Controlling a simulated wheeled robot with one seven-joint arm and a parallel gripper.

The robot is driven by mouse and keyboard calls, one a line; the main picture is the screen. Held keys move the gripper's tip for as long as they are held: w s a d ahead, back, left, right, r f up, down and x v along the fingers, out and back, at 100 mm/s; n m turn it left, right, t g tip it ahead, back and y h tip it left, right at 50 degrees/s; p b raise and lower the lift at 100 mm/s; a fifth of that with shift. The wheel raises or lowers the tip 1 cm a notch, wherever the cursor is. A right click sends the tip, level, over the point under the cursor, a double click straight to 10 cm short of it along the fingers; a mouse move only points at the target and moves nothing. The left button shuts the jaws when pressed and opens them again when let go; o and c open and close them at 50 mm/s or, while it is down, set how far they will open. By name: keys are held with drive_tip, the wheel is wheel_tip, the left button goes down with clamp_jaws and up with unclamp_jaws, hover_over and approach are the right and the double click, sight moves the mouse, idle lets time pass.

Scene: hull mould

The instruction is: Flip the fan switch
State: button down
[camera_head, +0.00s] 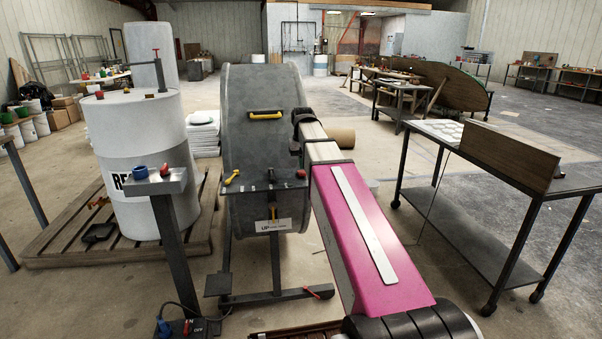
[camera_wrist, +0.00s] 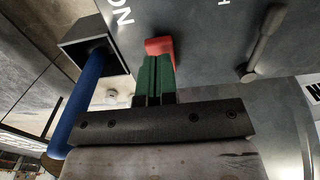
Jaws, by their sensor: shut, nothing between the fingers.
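In the wrist view my gripper (camera_wrist: 156,70) has its green fingers together, with nothing seen between them. A small red piece (camera_wrist: 159,46) shows at the fingertips against a grey panel (camera_wrist: 200,35); I take it for a switch, but cannot tell whether the fingers touch it. White letters that look like "ON" are on the panel at the upper left. A grey lever (camera_wrist: 262,42) stands on the panel to the right, apart from the fingers. In the head view my arm reaches to the right side of a large grey drum (camera_head: 262,90); the fingertips are hidden there.
In the wrist view a blue rod (camera_wrist: 77,105) and an open grey box end (camera_wrist: 95,48) lie left of the fingers. In the head view a post with blue and red knobs (camera_head: 157,181) stands left, and a wheeled table (camera_head: 480,180) stands right.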

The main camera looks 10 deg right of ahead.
sight(303, 173)
drive_tip(key=shift+f, duration=1.15)
idle(0.6)
drive_tip(key=shift+r, duration=3.55)
drive_tip(key=shift+s, duration=0.1)
